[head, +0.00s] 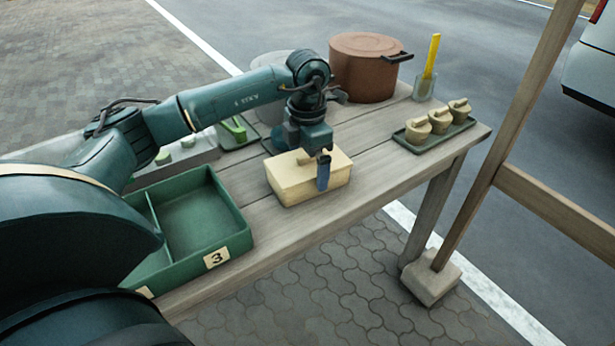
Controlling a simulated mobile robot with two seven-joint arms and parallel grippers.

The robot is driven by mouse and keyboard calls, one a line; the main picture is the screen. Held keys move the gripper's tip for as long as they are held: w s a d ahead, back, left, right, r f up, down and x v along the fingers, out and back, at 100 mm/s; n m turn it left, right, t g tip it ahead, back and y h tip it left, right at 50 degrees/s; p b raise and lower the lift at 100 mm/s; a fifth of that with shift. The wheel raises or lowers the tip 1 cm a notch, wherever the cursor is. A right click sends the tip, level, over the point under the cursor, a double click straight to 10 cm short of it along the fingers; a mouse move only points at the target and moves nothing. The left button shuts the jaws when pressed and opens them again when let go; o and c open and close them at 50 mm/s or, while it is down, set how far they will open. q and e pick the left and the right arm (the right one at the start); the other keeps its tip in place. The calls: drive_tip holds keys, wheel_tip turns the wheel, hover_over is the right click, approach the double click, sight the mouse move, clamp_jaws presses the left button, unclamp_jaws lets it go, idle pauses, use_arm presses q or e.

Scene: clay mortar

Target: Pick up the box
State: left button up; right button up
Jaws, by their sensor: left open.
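A cream, pale-yellow box (292,189) with a lid sits near the front edge of the wooden table, in the middle of the head view. A small knob-like part shows on its top. My left gripper (314,168) points down right over the box, with a blue finger in front of its near side. The fingers are open; the far finger is mostly hidden, and I cannot tell whether either touches the box. My right gripper is not in view.
A green divided tray (232,228) marked 3 stands left of the box. A brown lidded pot (362,68), a glass with a yellow tool (430,70) and a dark tray (452,135) with small tan pots stand behind and right. A wooden post (510,130) rises at right.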

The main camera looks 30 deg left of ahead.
use_arm(q)
wheel_tip(320, 180, down, 2)
drive_tip(key=shift+f, duration=0.2)
drive_tip(key=c, duration=0.8)
drive_tip(key=shift+o, duration=0.2)
drive_tip(key=shift+r, duration=0.1)
